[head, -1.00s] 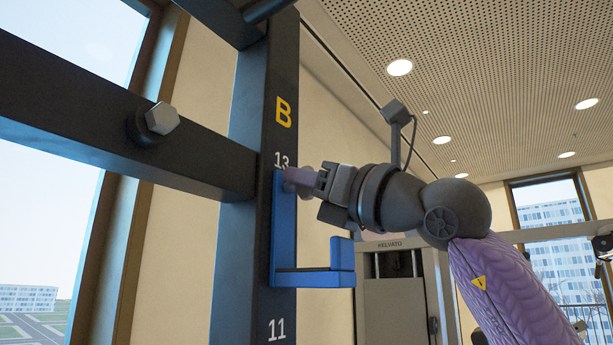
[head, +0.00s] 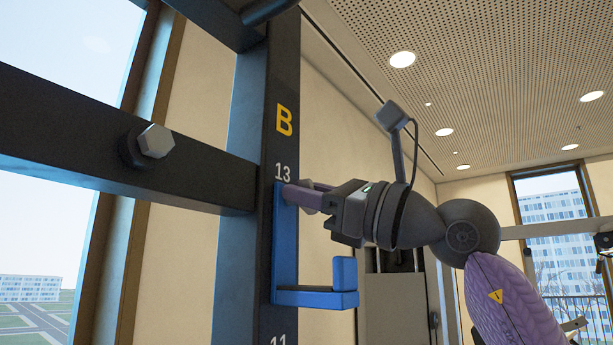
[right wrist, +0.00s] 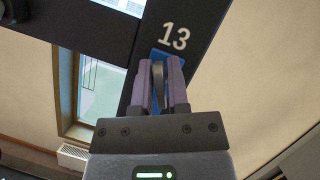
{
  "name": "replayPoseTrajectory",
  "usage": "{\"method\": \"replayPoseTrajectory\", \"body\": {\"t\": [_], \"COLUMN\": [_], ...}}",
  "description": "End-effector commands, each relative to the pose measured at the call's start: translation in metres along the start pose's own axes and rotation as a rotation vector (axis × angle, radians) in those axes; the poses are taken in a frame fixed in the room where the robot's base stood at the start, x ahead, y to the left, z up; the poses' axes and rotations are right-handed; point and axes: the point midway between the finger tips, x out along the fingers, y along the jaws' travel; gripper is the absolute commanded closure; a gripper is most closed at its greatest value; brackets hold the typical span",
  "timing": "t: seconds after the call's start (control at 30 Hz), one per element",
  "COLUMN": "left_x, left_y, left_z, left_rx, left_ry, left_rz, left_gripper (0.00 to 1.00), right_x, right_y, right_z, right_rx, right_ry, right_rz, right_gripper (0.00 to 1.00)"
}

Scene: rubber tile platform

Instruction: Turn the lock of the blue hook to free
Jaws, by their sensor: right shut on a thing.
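The blue hook (head: 318,299) is an L-shaped bracket on the dark upright post (head: 278,150), just below the white number 13. Its lower arm sticks out to the right with a raised end. My right gripper (head: 292,194) is at the top of the hook, its purple fingers shut on the lock. In the right wrist view the lock (right wrist: 158,86) shows as a thin grey piece between the two fingers, with a bit of blue plate behind. The lock's far end is hidden by the fingers. My left gripper is not in view.
A dark crossbar with a large hex bolt (head: 155,141) runs left from the post at about the gripper's height. A window is behind it. Gym equipment (head: 390,300) stands behind the hook. The space right of the hook's arm looks clear.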

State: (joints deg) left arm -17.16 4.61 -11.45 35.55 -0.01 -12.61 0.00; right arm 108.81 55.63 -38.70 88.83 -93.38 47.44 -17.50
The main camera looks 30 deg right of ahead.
Motion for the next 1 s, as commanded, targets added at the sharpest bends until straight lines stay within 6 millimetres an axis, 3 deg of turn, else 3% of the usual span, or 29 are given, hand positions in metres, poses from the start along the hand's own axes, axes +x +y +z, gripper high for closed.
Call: {"method": "replayPoseTrajectory", "body": {"t": [0.23,1.0], "left_x": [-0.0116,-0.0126], "left_y": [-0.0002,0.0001], "left_z": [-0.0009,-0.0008], "left_rx": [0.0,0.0], "left_ry": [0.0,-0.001], "left_rz": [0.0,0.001], "left_gripper": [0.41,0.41], "right_x": [0.0002,-0.001], "right_y": [-0.0004,0.0025], "right_z": [0.0023,0.0008], "right_rx": [-0.21,-0.844], "right_ry": [-0.004,-0.004], "right_rz": [0.086,0.343], "right_gripper": [1.0,1.0]}}
